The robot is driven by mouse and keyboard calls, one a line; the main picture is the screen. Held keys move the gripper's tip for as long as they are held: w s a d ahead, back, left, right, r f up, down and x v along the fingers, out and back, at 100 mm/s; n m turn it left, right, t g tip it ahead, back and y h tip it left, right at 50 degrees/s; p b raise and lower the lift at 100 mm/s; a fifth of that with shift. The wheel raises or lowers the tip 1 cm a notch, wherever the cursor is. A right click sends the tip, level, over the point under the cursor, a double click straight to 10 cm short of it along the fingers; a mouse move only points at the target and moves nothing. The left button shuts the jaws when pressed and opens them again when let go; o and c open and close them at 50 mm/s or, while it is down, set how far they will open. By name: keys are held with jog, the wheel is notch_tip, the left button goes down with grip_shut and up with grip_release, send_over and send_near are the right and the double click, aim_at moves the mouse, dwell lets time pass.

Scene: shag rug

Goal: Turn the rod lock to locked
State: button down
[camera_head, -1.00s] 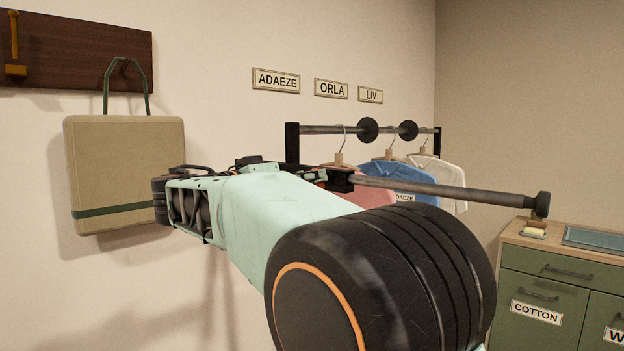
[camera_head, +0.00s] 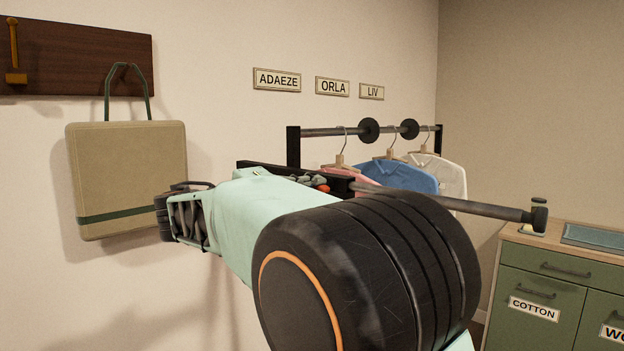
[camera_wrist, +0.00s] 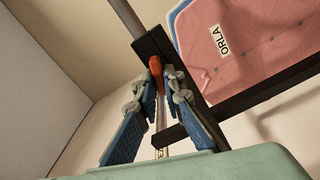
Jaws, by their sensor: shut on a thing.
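In the head view, the orange tip (camera_head: 324,188) shows just past my arm, which hides most of the gripper and bracket. The metal rod (camera_head: 460,204) sticks out to the right and ends in a dark knob. I cannot read the lock's position.
A rail (camera_head: 335,131) with pink, blue (camera_head: 400,175) and white (camera_head: 443,178) garments is behind the rod. A pink garment tagged ORLA (camera_wrist: 245,60) is close in the wrist view. A beige bag (camera_head: 130,180) hangs left; a green cabinet (camera_head: 545,270) stands right.

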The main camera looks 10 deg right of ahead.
jog(key=shift+n+p, duration=0.95)
jog(key=shift+n, duration=0.65)
jog(key=shift+f, duration=0.1)
jog(key=c, duration=2)
grip_release()
jog(key=shift+c, duration=0.2)
jog(key=shift+a, duration=0.15)
jog(key=v, duration=1.2)
